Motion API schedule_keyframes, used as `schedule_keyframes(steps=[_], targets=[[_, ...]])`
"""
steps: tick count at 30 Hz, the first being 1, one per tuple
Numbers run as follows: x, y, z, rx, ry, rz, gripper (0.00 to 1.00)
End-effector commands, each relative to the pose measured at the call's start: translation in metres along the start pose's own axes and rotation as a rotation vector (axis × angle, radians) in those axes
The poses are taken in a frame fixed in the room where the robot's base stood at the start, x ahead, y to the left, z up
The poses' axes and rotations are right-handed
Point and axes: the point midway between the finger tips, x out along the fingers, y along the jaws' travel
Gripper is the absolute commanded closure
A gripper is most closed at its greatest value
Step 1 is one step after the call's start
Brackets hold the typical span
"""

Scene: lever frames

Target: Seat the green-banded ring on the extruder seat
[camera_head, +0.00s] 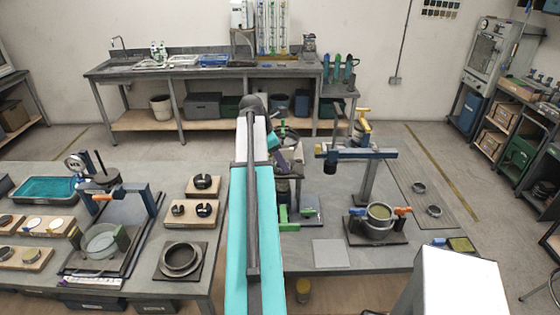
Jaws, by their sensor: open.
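My gripper (288,172) hangs beyond the far end of my teal arm, over the middle of the bench. The arm partly hides it; it looks open, with nothing clearly held. Below it is a dark station with green blocks (283,214). I cannot make out a green band on any ring. Two plain dark rings, one farther (418,187) and one nearer (434,211), lie apart at the right. A wider grey ring (181,258) sits on a dark plate at the left. I cannot tell which station is the extruder seat.
A blue-armed column (368,178) and a round cup with orange handles (380,212) stand right of my gripper. A pale square plate (328,253) lies in front. A left table carries a blue-framed fixture (138,205) and wooden blocks (203,187). A floor gap separates the tables.

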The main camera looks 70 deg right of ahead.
Motion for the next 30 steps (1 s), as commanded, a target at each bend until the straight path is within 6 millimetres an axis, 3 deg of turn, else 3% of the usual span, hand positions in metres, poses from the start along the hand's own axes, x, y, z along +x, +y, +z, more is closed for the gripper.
schedule_keyframes(steps=[1,8,30], targets=[[0.01,-0.009,-0.007,0.0,0.016,-0.027,0.35],[-0.004,-0.007,-0.008,-0.002,0.015,-0.024,0.35],[-0.094,-0.001,-0.003,-0.002,0.001,-0.003,0.35]])
